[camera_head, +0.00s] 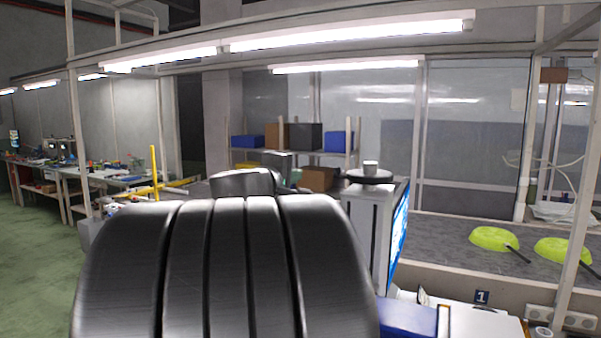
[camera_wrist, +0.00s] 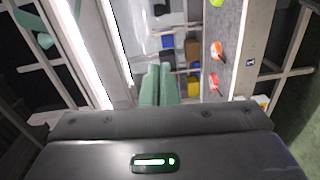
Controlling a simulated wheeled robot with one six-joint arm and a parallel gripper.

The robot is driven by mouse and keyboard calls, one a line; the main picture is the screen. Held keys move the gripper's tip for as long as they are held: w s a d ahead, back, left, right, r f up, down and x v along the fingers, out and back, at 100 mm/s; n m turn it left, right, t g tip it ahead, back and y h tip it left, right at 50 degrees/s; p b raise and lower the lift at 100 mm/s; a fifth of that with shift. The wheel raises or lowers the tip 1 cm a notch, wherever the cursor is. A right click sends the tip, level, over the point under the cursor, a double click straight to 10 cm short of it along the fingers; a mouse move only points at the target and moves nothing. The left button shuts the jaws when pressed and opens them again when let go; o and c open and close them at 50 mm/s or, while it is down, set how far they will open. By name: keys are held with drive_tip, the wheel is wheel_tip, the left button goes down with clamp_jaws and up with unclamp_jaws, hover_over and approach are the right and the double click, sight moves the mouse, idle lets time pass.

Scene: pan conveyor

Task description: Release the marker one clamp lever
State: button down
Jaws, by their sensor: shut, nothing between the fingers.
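A dark marker with a white number 1 (camera_head: 482,297) is at the lower right of the head view, on the front of the conveyor frame. It also shows small at the right of the wrist view (camera_wrist: 250,62). I cannot make out a clamp lever beside it in either view. My gripper (camera_wrist: 160,72) shows in the wrist view as two green fingers side by side, shut and empty. It is well apart from the marker. In the head view my large dark arm part fills the lower middle, and my gripper cannot be seen there.
Two yellow-green pans (camera_head: 494,239) with dark handles lie on the grey conveyor (camera_head: 450,232) at the right. A blue box (camera_head: 408,319) stands below it. A screen cabinet (camera_head: 370,225) stands just right of my arm. Slanted frame posts flank the conveyor. Green floor lies open at left.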

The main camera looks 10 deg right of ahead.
drive_tip(key=d+p+x, duration=0.1)
drive_tip(key=x, duration=0.5)
drive_tip(key=s+d+p+x, duration=0.1)
drive_tip(key=p+x, duration=0.1)
drive_tip(key=x, duration=0.4)
drive_tip(key=shift+d, duration=0.35)
drive_tip(key=shift+w+a+f, duration=0.1)
drive_tip(key=shift+a+f, duration=0.05)
drive_tip(key=shift+w, duration=0.1)
